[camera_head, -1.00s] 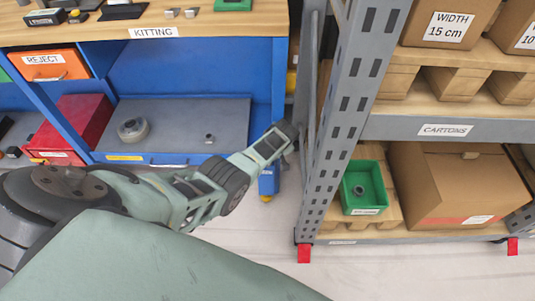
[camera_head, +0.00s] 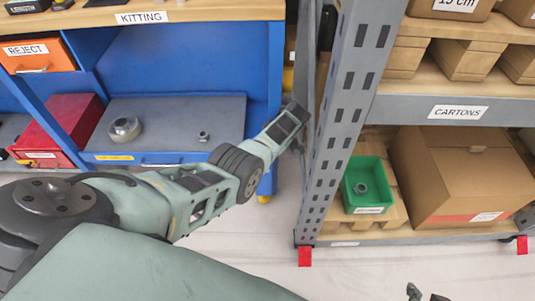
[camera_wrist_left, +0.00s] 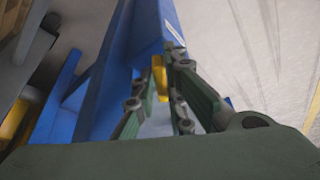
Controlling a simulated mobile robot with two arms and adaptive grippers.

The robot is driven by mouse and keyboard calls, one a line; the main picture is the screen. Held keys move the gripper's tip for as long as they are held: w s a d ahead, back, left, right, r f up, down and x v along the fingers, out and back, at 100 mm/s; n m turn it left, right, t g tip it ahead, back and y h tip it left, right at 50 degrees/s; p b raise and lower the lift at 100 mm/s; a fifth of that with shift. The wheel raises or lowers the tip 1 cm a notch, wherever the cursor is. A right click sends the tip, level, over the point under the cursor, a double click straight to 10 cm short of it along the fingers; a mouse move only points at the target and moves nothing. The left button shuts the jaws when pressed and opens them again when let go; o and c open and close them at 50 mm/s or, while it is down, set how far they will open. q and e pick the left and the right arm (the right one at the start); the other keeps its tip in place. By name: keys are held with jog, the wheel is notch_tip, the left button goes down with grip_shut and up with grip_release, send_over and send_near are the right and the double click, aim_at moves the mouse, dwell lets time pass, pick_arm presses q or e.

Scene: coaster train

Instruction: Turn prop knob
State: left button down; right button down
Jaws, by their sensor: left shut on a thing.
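My left arm reaches across the head view, and its gripper (camera_head: 299,138) is at the gap between the blue bench and the grey rack upright. In the left wrist view the two green fingers of my left gripper (camera_wrist_left: 160,78) close around a small yellow piece (camera_wrist_left: 158,70) beside a blue panel. This yellow piece may be the prop knob, but its shape is mostly hidden by the fingers. Small dark tips at the bottom right of the head view look like part of my right gripper (camera_head: 425,294); most of it is out of frame.
The blue kitting bench (camera_head: 190,60) holds a red box (camera_head: 72,125) and a round metal part (camera_head: 125,129) on its lower shelf. The grey rack upright (camera_head: 345,120) stands close to my left gripper. A green bin (camera_head: 364,205) and a large carton (camera_head: 455,180) sit on the rack.

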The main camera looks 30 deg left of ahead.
pick_arm(q)
jog(key=shift+w, duration=0.1)
pick_arm(e)
jog(key=shift+w+a+r+t, duration=0.25)
jog(key=shift+w+r+t, duration=0.15)
jog(key=shift+w, duration=0.35)
jog(key=shift+w+a+r+t, duration=0.25)
jog(key=shift+w+r+t, duration=0.1)
jog(key=shift+w, duration=0.4)
pick_arm(q)
jog(key=c, duration=2.1)
grip_release()
jog(key=shift+r, duration=0.1)
jog(key=v, duration=1.2)
jog(key=shift+w, duration=0.1)
